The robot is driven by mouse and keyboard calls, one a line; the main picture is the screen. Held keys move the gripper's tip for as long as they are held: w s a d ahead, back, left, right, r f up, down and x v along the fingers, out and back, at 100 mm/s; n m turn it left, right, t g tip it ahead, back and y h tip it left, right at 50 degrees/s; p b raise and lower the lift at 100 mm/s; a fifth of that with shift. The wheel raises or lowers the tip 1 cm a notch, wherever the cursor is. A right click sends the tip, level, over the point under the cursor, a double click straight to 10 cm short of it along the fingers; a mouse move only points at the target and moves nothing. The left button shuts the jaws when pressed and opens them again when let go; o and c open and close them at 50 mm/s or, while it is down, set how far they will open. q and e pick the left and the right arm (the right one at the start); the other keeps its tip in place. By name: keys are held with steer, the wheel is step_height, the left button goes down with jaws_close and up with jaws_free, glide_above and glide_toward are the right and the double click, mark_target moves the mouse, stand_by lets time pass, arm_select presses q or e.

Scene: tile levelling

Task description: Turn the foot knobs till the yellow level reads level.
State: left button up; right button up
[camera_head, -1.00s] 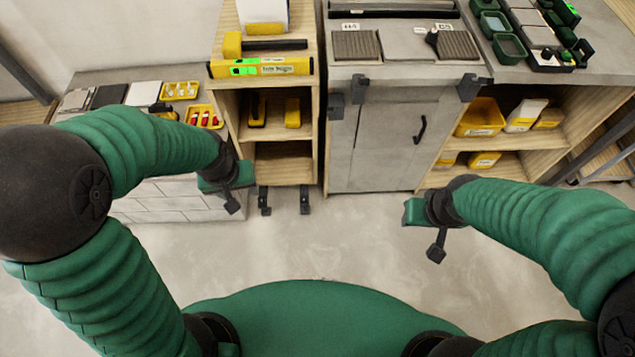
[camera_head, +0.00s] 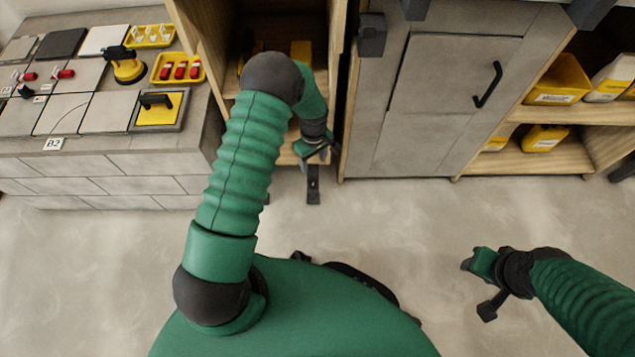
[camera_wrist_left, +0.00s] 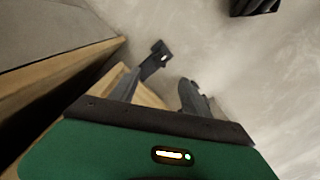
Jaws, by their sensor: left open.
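The wooden shelf unit (camera_head: 185,45) stands at the upper middle of the head view. One dark foot (camera_head: 313,185) sticks out under its front on the floor. A second foot is mostly hidden behind my left arm. My left gripper (camera_head: 320,150) is open, just above and beside the visible foot. In the left wrist view my left gripper (camera_wrist_left: 158,92) has its fingers apart, with a dark foot-like piece (camera_wrist_left: 155,60) by the left fingertip; I cannot tell if they touch. My right gripper (camera_head: 482,268) is over the floor at right, its jaws unclear. The yellow level is out of view.
A grey cabinet (camera_head: 430,120) and open shelves with yellow bins (camera_head: 556,82) stand at right. The front floor is clear.

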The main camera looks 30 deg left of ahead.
arm_select(q)
step_height(320, 180, down, 14)
steer(key=b, duration=0.7)
steer(key=shift+s+a+r, duration=0.1)
steer(key=shift+a+r, duration=0.05)
steer(key=shift+r, duration=0.1)
steer(key=shift+r, duration=0.1)
jaws_close()
